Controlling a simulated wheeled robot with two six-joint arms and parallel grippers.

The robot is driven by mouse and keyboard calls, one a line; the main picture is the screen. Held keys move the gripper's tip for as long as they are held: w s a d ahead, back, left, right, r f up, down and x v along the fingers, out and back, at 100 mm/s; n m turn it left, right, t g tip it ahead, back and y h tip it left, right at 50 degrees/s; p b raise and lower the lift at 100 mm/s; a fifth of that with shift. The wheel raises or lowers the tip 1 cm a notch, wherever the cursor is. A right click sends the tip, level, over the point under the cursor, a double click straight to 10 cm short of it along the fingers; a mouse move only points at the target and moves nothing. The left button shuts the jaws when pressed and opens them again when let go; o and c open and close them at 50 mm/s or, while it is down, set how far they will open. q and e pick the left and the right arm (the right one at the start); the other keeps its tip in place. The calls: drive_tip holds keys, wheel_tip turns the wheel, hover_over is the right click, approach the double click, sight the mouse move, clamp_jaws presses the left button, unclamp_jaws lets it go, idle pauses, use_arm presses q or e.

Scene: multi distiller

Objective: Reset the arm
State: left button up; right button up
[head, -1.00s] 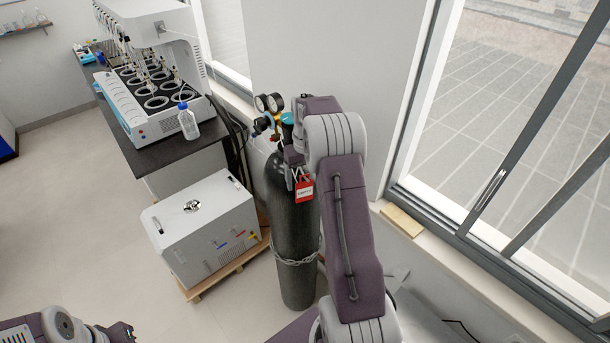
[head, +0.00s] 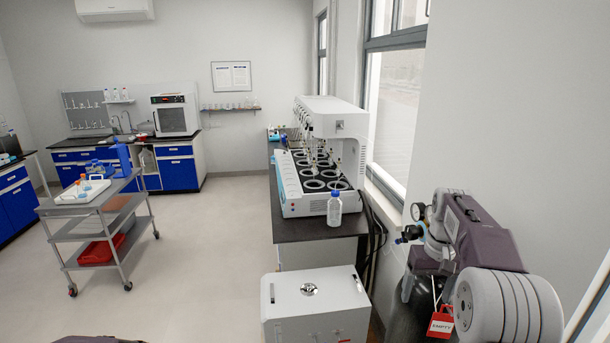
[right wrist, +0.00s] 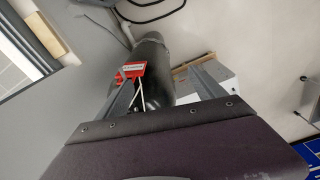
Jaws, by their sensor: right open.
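My right arm comes in at the lower right of the head view, its purple and grey links in front of the wall. My right gripper (head: 425,283) is beside the gas cylinder's top, partly hidden by my arm. In the right wrist view its two fingers (right wrist: 162,78) are spread apart, with nothing clamped between them. The black gas cylinder (right wrist: 153,58) shows beyond the fingers. A red tag marked EMPTY (head: 440,322) hangs near the gripper; this tag (right wrist: 133,70) is close to the left finger in the wrist view. My left gripper is out of view.
A pressure gauge (head: 418,211) is close to my right arm. A white box unit (head: 315,303) stands left of the cylinder. The distiller (head: 330,125) and a blue-capped bottle (head: 334,209) stand on a dark bench. A cart (head: 95,225) is left; open floor lies between.

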use_arm(q)
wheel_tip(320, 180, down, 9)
drive_tip(key=b, duration=0.7)
use_arm(e)
drive_tip(key=s+a+f, duration=0.7)
drive_tip(key=s+f, duration=0.2)
drive_tip(key=f, duration=0.2)
drive_tip(key=s+a+f+n, duration=0.1)
drive_tip(key=s+a+f, duration=0.6)
drive_tip(key=s+f, duration=0.3)
wheel_tip(320, 180, down, 2)
drive_tip(key=shift+a+f+t, duration=0.2)
drive_tip(key=shift+a+t, duration=0.1)
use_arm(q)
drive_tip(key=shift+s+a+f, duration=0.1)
use_arm(e)
drive_tip(key=shift+s, duration=0.1)
